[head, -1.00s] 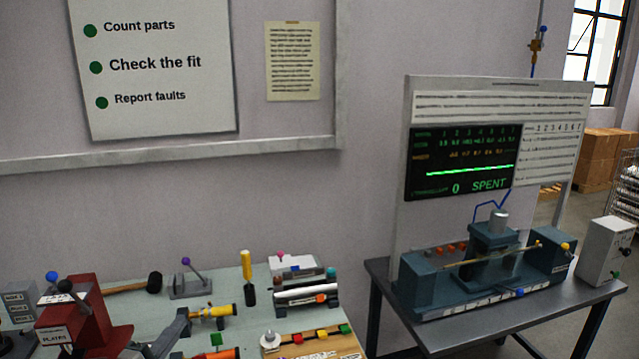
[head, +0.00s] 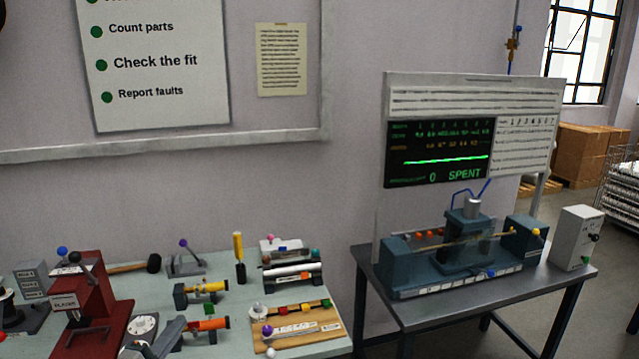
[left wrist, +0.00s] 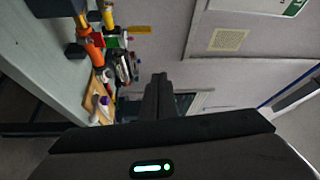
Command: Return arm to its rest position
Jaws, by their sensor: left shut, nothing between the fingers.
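My left gripper (head: 181,323) comes in at the bottom of the head view, over the near-left part of the bench. In the left wrist view its dark fingers (left wrist: 160,84) are together, with nothing between them. In the head view its tip overlaps the orange tube (head: 208,324); I cannot tell how far above the bench it is. A yellow tube (head: 207,287) lies behind. On the right table, the blue-grey pump rig (head: 468,244) stands before a display (head: 440,152) reading "0 SPENT". My right gripper is not in view.
A grey box (head: 576,238) stands right of the rig. A gap separates the two tables.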

